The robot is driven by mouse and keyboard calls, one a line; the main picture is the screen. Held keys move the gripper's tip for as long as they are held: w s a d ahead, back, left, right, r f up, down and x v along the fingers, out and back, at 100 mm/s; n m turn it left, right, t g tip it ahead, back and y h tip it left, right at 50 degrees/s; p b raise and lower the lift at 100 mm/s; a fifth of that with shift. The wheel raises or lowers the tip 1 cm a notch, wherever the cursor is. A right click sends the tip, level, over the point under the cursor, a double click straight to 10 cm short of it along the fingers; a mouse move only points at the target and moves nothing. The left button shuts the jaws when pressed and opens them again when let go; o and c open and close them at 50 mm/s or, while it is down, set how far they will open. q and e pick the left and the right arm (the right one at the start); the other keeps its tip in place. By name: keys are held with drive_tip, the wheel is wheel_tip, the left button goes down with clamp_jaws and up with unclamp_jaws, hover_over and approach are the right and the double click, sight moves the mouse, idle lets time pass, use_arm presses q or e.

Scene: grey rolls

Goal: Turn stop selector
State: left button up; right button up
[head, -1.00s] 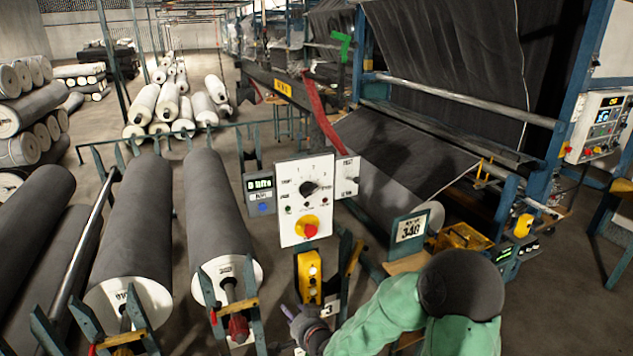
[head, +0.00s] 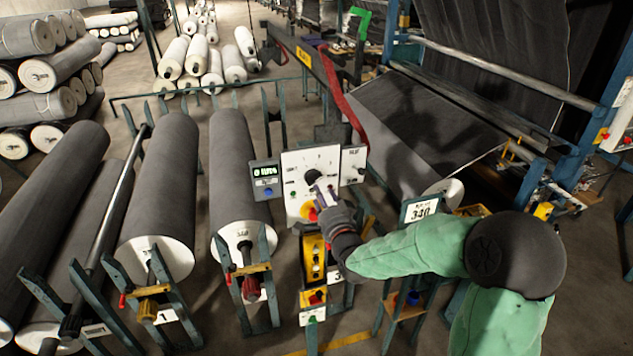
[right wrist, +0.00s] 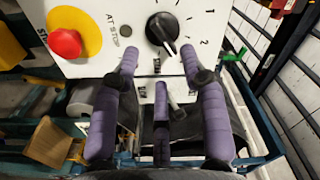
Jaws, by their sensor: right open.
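A white control panel (head: 300,163) stands among the rolls. It carries a round black selector knob (head: 311,177), with a red stop button on a yellow disc (head: 309,210) below it. In the right wrist view the knob (right wrist: 161,30) has a white pointer line and numbers beside it. The red button (right wrist: 65,43) is at the left, near an "AT STOP" label. My right gripper (head: 325,196) is just in front of the panel, partly covering the red button. In the right wrist view its purple fingers (right wrist: 165,72) are open, spread below the knob, with no visible grip on it. My left gripper is not in view.
A digital display box (head: 265,180) adjoins the panel's left side, and a smaller white plate (head: 353,165) its right. A yellow button box (head: 314,257) stands below. Large grey rolls (head: 237,175) on stands fill the left; a weaving machine (head: 470,125) stands at the right.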

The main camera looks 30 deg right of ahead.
sight(314, 178)
drive_tip(key=p+x, duration=0.1)
drive_tip(key=x, duration=0.5)
drive_tip(key=shift+w+p, duration=0.25)
drive_tip(key=shift+p, duration=0.05)
clamp_jaws()
